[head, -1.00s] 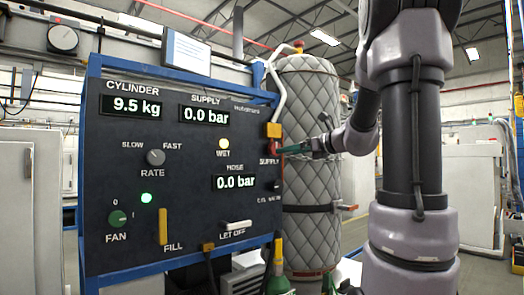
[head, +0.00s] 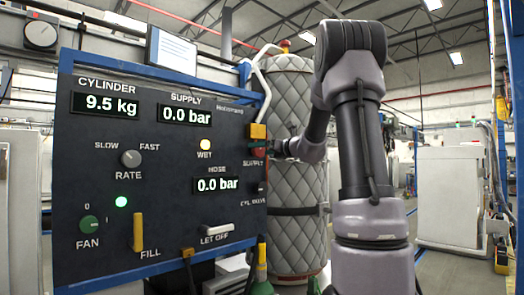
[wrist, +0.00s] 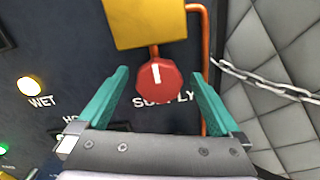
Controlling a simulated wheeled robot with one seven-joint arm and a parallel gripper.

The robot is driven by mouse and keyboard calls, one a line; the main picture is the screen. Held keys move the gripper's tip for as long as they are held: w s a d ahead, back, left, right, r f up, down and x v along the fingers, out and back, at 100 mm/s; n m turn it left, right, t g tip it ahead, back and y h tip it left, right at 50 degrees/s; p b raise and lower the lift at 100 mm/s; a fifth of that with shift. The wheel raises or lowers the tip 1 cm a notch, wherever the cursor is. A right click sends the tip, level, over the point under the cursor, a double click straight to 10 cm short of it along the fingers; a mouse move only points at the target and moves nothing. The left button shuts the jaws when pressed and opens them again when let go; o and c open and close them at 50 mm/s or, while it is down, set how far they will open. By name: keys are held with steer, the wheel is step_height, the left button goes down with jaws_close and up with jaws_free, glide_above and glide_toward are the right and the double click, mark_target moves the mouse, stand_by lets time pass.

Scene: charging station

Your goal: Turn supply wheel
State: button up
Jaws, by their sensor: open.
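The supply wheel is a red round knob (wrist: 159,82) with a white mark pointing up, below a yellow block in the wrist view. It also shows in the head view (head: 258,152) at the panel's right edge, small and partly covered by my arm's end. My gripper (wrist: 160,88) is open, its two teal fingers on either side of the red wheel. I cannot tell whether the fingers touch it. The SUPPLY label behind it is partly hidden by the wheel. The supply display (head: 186,115) reads 0.0 bar.
The dark panel (head: 160,190) carries a rate knob (head: 131,158), a green fan knob (head: 89,226), a yellow fill lever (head: 138,232) and a white let off lever (head: 217,230). A quilted grey tank (head: 292,110) stands close at right. A chain (wrist: 265,84) and an orange pipe (wrist: 205,60) run beside the wheel.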

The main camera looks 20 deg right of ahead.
steer(key=shift+w+a, duration=0.1)
steer(key=c, duration=1.3)
steer(key=shift+n, duration=0.4)
steer(key=n, duration=0.4)
steer(key=shift+a, duration=0.15)
steer(key=n, duration=0.4)
steer(key=shift+a+f+n, duration=0.1)
steer(key=shift+n, duration=0.2)
steer(key=n, duration=0.4)
steer(key=shift+a, duration=0.1)
steer(key=n, duration=0.4)
steer(key=shift+f, duration=0.2)
steer(key=shift+n, duration=0.4)
